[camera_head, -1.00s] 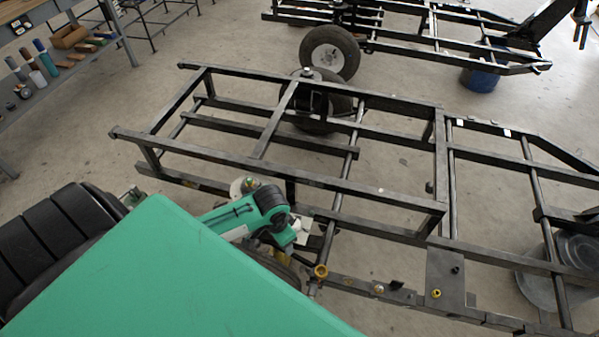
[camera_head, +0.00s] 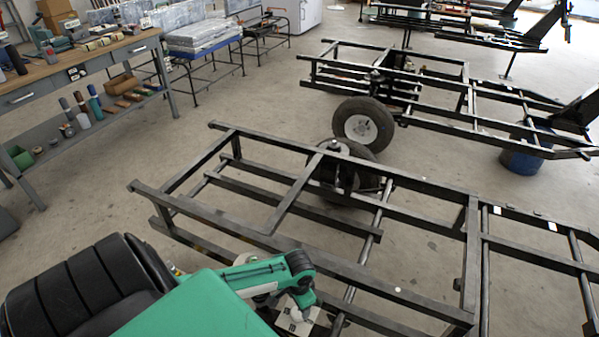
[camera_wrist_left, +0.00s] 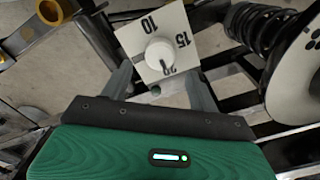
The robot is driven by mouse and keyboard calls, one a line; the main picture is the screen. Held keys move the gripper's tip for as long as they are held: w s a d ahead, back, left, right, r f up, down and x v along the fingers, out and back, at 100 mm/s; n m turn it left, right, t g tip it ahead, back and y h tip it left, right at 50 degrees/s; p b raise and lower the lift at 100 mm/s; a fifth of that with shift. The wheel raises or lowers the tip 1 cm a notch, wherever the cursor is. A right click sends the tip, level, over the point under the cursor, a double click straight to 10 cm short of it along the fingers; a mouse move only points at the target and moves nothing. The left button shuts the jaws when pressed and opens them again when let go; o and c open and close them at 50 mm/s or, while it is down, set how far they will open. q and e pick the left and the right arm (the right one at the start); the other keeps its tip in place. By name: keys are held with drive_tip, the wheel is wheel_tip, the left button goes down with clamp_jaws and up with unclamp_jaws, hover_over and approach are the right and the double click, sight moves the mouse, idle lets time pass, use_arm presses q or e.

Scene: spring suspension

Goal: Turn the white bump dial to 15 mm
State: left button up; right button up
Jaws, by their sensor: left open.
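The white dial (camera_wrist_left: 160,55) sits on a white plate (camera_wrist_left: 137,37) with black numbers 10, 15 and one partly hidden that looks like 20. A dark mark on the dial's lower side points toward that lower number. My left gripper (camera_wrist_left: 160,82) is open, its two grey fingers apart on either side of the plate's lower part, below the dial in the left wrist view. In the head view, my green left arm reaches to a white plate (camera_head: 300,317) at the bottom, and its fingers cannot be made out. My right gripper is not in view.
A black metal frame (camera_head: 260,240) fills the middle, with a wheel behind it. A coil spring (camera_wrist_left: 258,30) and a white disc (camera_wrist_left: 295,75) stand right of the dial. A brass-coloured ring (camera_wrist_left: 52,11) is at upper left. A workbench (camera_head: 85,60) stands at far left.

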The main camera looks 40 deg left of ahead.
sight(298, 314)
use_arm(q)
wheel_tip(298, 314, down, 6)
drive_tip(key=shift+f+b, duration=0.1)
drive_tip(key=shift+b, duration=0.45)
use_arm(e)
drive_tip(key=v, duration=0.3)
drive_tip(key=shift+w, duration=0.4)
use_arm(q)
drive_tip(key=shift+c, duration=0.4)
drive_tip(key=c, duration=0.9)
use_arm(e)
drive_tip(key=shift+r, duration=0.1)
